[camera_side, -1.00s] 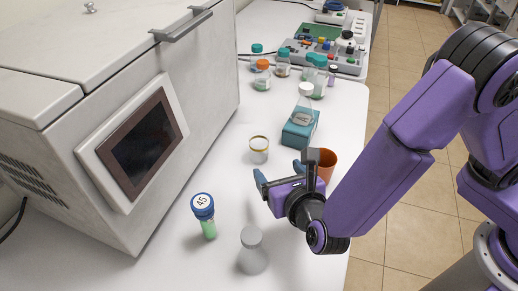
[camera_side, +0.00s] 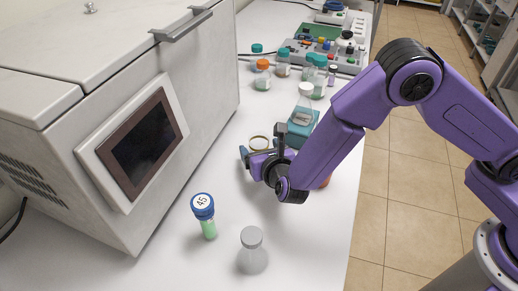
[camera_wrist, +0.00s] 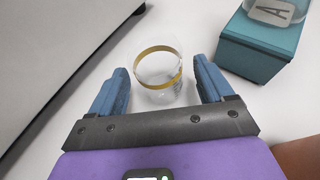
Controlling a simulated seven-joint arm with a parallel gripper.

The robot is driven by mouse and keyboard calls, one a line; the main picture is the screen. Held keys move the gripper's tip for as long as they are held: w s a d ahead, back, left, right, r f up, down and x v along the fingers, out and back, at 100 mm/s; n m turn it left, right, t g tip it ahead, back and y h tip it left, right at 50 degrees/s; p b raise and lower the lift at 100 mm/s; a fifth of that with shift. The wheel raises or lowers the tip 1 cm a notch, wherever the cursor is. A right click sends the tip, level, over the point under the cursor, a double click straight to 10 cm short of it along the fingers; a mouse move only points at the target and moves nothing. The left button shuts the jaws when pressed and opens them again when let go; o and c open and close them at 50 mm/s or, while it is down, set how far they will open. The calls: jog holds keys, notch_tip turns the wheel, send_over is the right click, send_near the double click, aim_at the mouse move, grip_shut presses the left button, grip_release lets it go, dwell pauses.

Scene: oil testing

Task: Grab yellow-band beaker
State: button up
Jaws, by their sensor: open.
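The gripper is open, with a visible gap on each side of the glass. In the side view the beaker (camera_side: 259,142) shows just behind my gripper (camera_side: 259,156), which hides its lower part.
A teal box (camera_wrist: 262,45) stands close to the right finger. An orange cup (camera_side: 325,181) is mostly hidden behind my arm. A large white machine (camera_side: 150,100) borders the left.

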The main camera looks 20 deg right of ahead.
aim_at(257, 143)
jog(key=x, duration=0.4)
jog(key=shift+w+r, duration=0.1)
jog(key=shift+c, duration=0.3)
jog(key=c, duration=1)
jog(key=shift+o, duration=0.2)
